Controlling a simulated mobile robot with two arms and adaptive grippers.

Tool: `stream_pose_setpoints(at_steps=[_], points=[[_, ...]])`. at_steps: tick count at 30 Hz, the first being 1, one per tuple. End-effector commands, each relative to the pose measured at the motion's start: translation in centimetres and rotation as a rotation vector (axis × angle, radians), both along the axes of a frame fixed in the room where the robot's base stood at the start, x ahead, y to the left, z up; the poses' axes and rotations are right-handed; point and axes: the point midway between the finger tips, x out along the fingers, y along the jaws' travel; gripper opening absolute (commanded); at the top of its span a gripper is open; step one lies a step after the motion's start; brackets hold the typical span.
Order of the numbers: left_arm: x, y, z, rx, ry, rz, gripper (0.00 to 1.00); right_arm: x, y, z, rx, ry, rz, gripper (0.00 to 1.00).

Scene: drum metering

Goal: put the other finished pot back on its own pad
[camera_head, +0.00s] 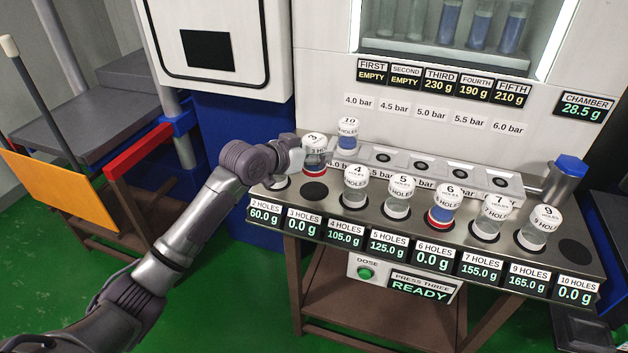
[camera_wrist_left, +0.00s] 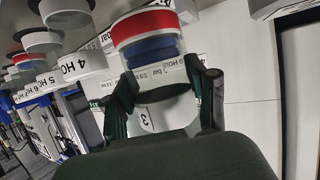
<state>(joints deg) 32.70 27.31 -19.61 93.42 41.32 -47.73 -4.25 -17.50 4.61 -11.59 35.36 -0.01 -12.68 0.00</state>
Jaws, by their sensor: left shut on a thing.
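My left gripper (camera_head: 300,153) is shut on the pot marked 3 HOLES (camera_head: 315,147), which has a white cap, blue contents and a red band. The gripper holds it just behind the bare dark 3 HOLES pad (camera_head: 314,191), whose display reads 0.0 g. In the left wrist view the fingers (camera_wrist_left: 165,105) grip this pot (camera_wrist_left: 150,50) from both sides; it appears inverted there. The pot marked 6 HOLES (camera_head: 443,205), also blue and red, stands at its pad, which reads 0.0 g. My right gripper is not in view.
The 10 HOLES pot (camera_head: 348,136) stands at the left end of the rear rail (camera_head: 425,168), close behind the held pot. The 4 HOLES pot (camera_head: 355,185) is right of the bare pad. The 10 HOLES pad (camera_head: 575,252) is bare. Several other pots fill the row.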

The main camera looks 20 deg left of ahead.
Motion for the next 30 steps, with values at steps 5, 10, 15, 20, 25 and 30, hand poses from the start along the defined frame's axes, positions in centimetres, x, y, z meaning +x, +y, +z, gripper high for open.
stream_pose_setpoints(at_steps=[5, 10, 15, 20, 25, 30], points=[[0.0, 0.0, -2.2, -0.002, -0.003, 0.000, 0.09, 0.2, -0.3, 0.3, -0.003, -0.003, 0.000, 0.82], [0.0, 0.0, -3.6, -0.003, -0.002, 0.002, 0.09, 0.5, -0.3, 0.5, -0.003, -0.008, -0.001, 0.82], [-0.1, -0.1, -6.0, -0.003, -0.002, 0.001, 0.09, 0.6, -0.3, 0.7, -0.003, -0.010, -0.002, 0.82], [0.0, 0.0, -6.3, -0.002, -0.005, 0.001, 0.09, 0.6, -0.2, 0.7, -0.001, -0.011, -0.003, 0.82], [0.0, 0.0, -6.5, -0.002, -0.005, 0.001, 0.09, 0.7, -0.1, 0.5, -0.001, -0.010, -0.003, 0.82], [-0.1, 0.0, -6.5, -0.001, -0.002, 0.001, 0.82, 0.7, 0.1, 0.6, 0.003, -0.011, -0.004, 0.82]])
